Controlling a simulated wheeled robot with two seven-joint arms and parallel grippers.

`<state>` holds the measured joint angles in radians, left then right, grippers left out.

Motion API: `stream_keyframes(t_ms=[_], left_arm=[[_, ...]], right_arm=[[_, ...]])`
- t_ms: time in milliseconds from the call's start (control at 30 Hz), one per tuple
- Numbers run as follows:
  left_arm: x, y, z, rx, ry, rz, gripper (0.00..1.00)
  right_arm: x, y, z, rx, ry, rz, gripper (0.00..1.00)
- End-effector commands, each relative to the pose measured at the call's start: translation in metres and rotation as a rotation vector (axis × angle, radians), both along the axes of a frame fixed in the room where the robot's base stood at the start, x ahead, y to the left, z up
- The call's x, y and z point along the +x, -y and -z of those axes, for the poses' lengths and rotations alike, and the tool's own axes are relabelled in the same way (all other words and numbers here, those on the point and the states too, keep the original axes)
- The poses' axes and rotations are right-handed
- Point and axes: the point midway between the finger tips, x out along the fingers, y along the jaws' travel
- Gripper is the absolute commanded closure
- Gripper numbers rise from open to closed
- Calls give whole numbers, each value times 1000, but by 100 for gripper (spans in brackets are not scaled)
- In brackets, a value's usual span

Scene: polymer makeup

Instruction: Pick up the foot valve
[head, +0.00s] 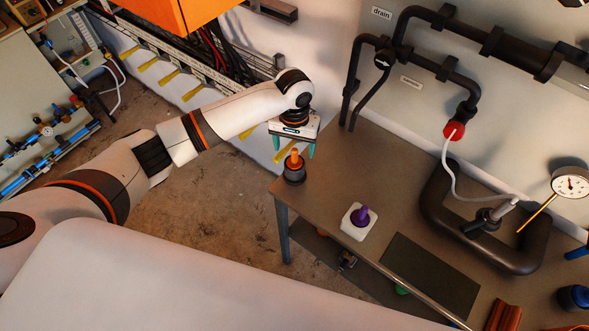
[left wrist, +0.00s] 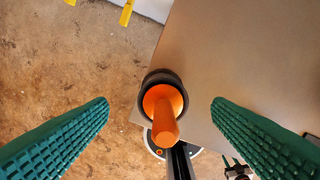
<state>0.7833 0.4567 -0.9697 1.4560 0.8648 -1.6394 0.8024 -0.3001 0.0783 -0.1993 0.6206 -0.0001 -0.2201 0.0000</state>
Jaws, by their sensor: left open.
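An orange-topped piece in a dark round base (head: 294,168), which I take to be the foot valve, stands at the near left corner of the brown table (head: 330,185). In the left wrist view its orange stem (left wrist: 165,105) points up toward the camera. My left gripper (head: 294,148) hangs just above it, pointing down. Its two green fingers are apart, one on each side of the stem in the left wrist view (left wrist: 161,104), touching nothing that I can see. A purple-topped piece (head: 364,215) sits on a white block (head: 353,228) to the right. My right gripper is not in view.
Dark pipes (head: 425,60) run along the back wall, with a red fitting (head: 454,131) and a white hose. A dial gauge (head: 570,186) and a dark flat mat (head: 430,277) are at the right. Bare table lies between the two pieces.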

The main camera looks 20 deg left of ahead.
Motion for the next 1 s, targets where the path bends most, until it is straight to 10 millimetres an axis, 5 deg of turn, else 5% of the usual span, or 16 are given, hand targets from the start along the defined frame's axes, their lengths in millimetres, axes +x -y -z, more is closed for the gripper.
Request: stream_keyframes(t_ms=[400,700,1000], left_arm=[[-8,4,48,1,-1,1,26],[-8,3,55,0,2,2,26],[-8,3,55,0,2,1,74]], right_arm=[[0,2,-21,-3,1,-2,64],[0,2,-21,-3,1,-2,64],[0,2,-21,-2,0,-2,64]])
